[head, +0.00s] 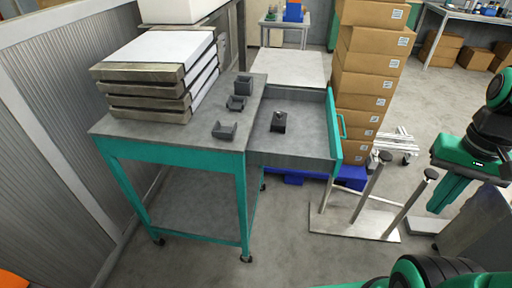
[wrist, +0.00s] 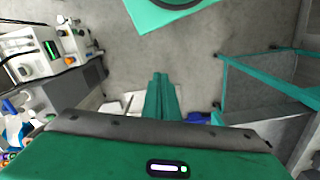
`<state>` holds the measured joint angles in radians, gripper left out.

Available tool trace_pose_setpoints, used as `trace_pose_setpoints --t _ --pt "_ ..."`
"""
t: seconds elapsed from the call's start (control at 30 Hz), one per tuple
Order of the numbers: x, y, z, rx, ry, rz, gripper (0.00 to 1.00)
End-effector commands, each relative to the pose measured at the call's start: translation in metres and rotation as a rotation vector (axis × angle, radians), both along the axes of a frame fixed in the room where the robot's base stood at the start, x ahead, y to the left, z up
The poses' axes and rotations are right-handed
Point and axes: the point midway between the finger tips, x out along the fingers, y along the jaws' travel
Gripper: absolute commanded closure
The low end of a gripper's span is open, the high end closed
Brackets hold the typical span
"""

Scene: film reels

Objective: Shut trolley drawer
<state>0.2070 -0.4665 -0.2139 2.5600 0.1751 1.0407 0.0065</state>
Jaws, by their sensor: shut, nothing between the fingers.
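The trolley (head: 180,143) has a grey top and a teal frame on castors. Its drawer (head: 300,118) stands pulled out to the right, with a teal front (head: 334,130) and a teal handle (head: 343,126). A small dark block (head: 279,122) lies inside the drawer. My gripper (head: 434,210) is at the right of the head view, pointing down, apart from the drawer front and to its right. In the wrist view the fingers (wrist: 161,76) are together with nothing between them. The teal frame, seemingly the trolley's (wrist: 268,75), shows at the right there.
Stacked slabs (head: 160,75) and several dark holders (head: 225,131) sit on the trolley top. A tall stack of cartons (head: 370,70) stands behind the drawer. A metal stand with upright posts (head: 355,222) is on the floor between drawer and gripper. The floor in front is clear.

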Motion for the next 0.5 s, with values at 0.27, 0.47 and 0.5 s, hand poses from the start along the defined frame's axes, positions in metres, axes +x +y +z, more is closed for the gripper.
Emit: trace_pose_setpoints --t 0.27,0.47,0.5 --pt "0.004 -0.002 0.003 0.004 -0.033 0.034 1.00" --pt "0.071 -0.010 -0.011 0.040 -0.116 0.163 1.00" --pt "0.086 -0.011 -0.015 0.052 -0.142 0.193 1.00"
